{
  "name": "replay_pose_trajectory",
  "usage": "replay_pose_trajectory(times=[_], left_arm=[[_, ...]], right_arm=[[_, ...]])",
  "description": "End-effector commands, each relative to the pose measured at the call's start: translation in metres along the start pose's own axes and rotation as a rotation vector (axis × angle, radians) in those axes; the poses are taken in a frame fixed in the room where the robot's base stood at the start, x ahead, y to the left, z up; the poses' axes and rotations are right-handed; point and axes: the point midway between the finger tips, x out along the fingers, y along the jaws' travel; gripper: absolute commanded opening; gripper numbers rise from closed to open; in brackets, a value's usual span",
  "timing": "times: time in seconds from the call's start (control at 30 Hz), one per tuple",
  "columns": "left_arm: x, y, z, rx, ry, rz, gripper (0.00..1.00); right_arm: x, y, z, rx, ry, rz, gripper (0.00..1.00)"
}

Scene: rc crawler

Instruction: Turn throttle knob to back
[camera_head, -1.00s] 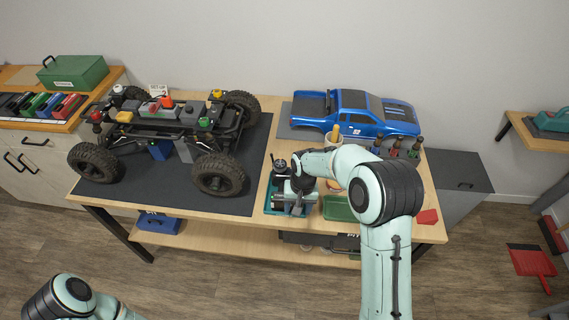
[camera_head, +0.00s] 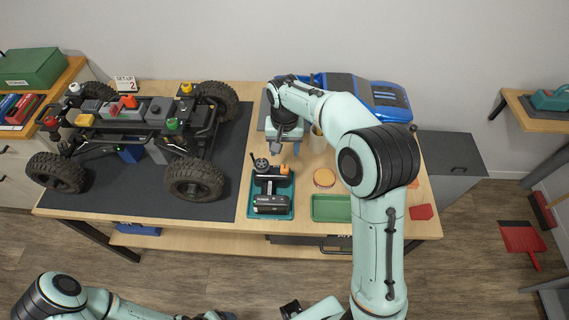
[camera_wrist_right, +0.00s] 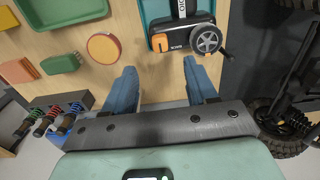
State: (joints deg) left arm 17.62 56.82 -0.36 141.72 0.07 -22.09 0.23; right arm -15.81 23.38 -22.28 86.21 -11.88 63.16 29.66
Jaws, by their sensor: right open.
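A black transmitter (camera_head: 268,188) lies in a teal tray (camera_head: 290,197) on the workbench. It has a grey steering wheel (camera_wrist_right: 206,39) and an orange knob-like part (camera_wrist_right: 160,43), also visible in the head view (camera_head: 282,170). I cannot tell for sure which part is the throttle knob. My right gripper (camera_head: 285,149) is open and empty over the bench, just behind the transmitter. In the right wrist view its blue fingers (camera_wrist_right: 158,70) are apart, with the orange part ahead of the gap and the wheel to the right.
The crawler chassis (camera_head: 136,135) stands on a dark mat (camera_head: 225,150) to the left. The blue truck body (camera_head: 378,96) is behind my right arm. A round orange-rimmed disc (camera_head: 324,177) and a green tray (camera_head: 330,208) lie right of the transmitter. Shock absorbers (camera_wrist_right: 50,118) stand in a rack.

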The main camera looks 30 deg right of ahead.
Motion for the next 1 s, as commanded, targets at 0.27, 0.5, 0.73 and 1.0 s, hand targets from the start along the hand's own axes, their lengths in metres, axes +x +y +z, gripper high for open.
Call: replay_pose_trajectory(times=[0.27, 0.5, 0.73, 1.0], left_arm=[[0.007, -0.004, 0.003, -0.001, -0.005, -0.002, 0.74], [0.009, -0.004, 0.004, -0.002, -0.006, -0.002, 0.74], [0.009, -0.004, 0.004, -0.001, -0.006, -0.002, 0.74], [0.009, -0.004, 0.004, -0.002, -0.006, -0.002, 0.74]], right_arm=[[0.060, 0.001, 0.001, 0.000, -0.003, 0.004, 0.57], [0.086, 0.000, 0.000, 0.000, 0.000, 0.000, 0.57], [0.090, 0.000, 0.000, -0.001, 0.000, 0.000, 0.57], [0.090, 0.000, 0.000, -0.001, 0.001, 0.000, 0.12]])
